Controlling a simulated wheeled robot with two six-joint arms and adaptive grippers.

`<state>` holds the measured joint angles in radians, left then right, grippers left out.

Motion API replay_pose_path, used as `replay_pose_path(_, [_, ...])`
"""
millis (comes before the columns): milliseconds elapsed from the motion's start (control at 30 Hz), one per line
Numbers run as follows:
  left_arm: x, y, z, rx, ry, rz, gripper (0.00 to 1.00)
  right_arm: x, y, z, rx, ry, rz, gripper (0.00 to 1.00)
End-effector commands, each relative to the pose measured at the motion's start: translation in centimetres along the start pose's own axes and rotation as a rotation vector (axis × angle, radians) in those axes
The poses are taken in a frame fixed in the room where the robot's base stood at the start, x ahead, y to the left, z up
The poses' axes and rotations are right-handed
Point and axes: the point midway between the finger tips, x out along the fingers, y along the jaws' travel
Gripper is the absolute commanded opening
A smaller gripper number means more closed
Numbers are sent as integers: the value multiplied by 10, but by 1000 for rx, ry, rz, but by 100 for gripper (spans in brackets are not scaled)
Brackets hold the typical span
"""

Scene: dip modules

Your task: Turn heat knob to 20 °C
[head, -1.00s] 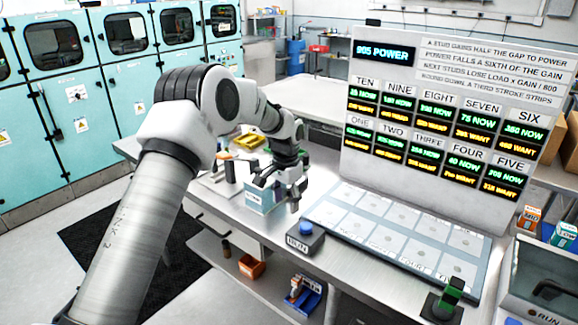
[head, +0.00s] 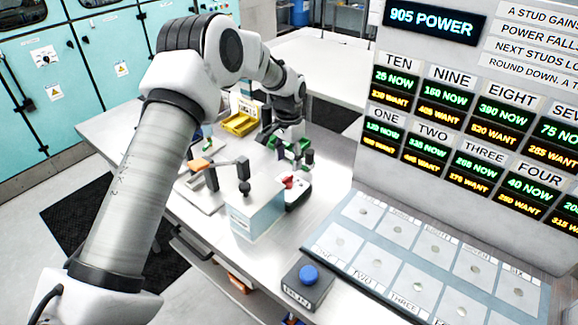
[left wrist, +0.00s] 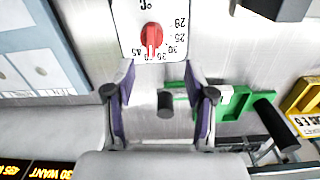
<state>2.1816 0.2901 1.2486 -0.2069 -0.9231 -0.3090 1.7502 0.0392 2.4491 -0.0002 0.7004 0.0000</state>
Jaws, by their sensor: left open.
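The red heat knob (left wrist: 151,36) sits on a white dial plate (left wrist: 127,14) with °C marks, at the top of the left wrist view. Its pale pointer faces down the picture, toward the crowded 30-to-40 marks; the exact value is hard to read. In the head view a small red part (head: 289,182) shows behind the light-blue box. My left gripper (left wrist: 158,72) is open, its two fingers apart and just short of the knob, with nothing gripped. In the head view the left gripper (head: 290,142) is beyond the box, partly hidden by its own links.
A light-blue box (head: 257,215) stands on the bench near the gripper. A green object (left wrist: 228,103) and a yellow tray (head: 239,124) are close by. A blue button box (head: 308,284) and a pad panel (head: 372,237) lie to the right, before the display board (head: 470,125).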

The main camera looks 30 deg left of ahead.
Motion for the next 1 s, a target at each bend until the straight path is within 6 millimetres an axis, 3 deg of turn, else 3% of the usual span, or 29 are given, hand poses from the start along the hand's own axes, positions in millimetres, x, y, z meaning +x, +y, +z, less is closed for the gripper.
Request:
replay_pose_path(333, [59,0,0,1,-2,0,55,-21,0,1,1,-2,0,0])
replay_pose_path(633, [69,0,0,0,0,0,55,-21,0,0,1,-1,0,0])
replay_pose_path(667, [69,0,0,0,0,0,51,-21,0,0,1,-1,0,0])
replay_pose_path(800, [69,0,0,1,0,0,2,-21,0,1,1,-2,0,0])
replay_pose_path(1000, [70,1,1,-1,-2,1,0,-21,0,1,1,-1,0,0])
